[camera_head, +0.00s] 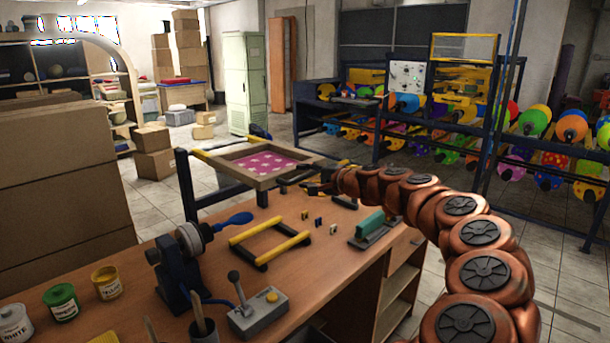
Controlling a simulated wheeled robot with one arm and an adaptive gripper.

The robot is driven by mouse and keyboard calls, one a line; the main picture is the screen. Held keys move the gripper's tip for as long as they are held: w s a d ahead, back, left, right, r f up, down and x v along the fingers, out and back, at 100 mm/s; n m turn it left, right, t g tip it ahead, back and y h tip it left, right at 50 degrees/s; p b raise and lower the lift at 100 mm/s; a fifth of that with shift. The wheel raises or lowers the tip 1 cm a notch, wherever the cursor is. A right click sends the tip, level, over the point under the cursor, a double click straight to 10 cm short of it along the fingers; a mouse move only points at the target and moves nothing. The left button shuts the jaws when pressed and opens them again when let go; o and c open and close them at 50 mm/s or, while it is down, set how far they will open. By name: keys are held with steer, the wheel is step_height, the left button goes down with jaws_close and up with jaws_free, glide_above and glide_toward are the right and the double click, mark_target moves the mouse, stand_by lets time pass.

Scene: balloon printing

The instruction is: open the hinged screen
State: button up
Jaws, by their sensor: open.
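The hinged screen (225,170) is a wooden frame with a pink, white-dotted panel (268,164), at the far end of the wooden bench. It looks close to flat, beside a dark blue frame with yellow parts. I cannot tell its exact hinge angle. My gripper (308,182) is open, at the screen's right-hand near corner. The dark fingers overlap the frame's edge in the picture, and I cannot tell whether they touch it. Part of the screen's right edge is close behind the fingers.
The bench (330,270) holds a yellow-and-black frame (272,245), a green-handled block (370,224), a grey lever box (258,312), a dark blue device (178,265) and paint pots (62,303). Racks of colourful balloons (535,120) stand behind at right. Stacked cardboard (55,195) is at left.

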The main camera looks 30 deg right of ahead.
steer(key=shift+w+a+f, duration=0.1)
steer(key=shift+w, duration=0.15)
jaws_close()
stand_by(0.7)
